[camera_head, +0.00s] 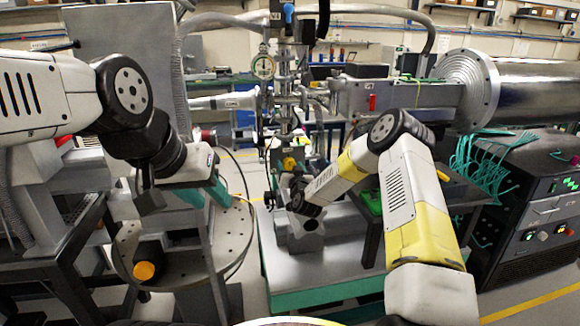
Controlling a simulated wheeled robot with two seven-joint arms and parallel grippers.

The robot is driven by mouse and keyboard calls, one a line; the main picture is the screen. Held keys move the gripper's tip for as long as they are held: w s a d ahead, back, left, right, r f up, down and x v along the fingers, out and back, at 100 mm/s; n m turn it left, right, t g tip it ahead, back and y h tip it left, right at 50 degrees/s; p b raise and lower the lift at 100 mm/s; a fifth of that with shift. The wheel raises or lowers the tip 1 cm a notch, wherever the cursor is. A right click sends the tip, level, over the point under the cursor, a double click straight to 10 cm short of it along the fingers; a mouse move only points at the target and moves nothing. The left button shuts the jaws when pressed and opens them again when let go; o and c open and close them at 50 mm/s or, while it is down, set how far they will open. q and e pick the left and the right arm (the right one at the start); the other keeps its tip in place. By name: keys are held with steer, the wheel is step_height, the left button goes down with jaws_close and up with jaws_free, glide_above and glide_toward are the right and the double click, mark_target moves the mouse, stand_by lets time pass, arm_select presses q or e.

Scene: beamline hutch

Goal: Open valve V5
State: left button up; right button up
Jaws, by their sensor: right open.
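No label in the head view reads clearly as V5, so I cannot tell which valve it is. A blue valve handle (289,10) sits at the top of the central pipe column, beside a small plate with a V marking. A yellow knob (290,163) sits lower on the column, and a red handle (372,102) is on the grey box to the right. My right gripper (275,188) is open, just below and left of the yellow knob; its own wrist partly hides it. My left gripper (150,198) hangs at the left, well away from the column; its jaws are unclear.
A pressure gauge (264,66) is on the column. A round perforated plate (190,255) with an orange-capped black part (146,270) stands at lower left. A steel cylinder (530,90) and a black rack (535,215) with green cables crowd the right. The steel bench top (320,268) is mostly clear in front.

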steer(key=c, duration=1.4)
steer(key=shift+n, duration=0.3)
steer(key=n, duration=1.1)
steer(key=shift+n, duration=0.3)
steer(key=n, duration=1.1)
steer(key=shift+d+n, duration=0.1)
steer(key=shift+n, duration=0.2)
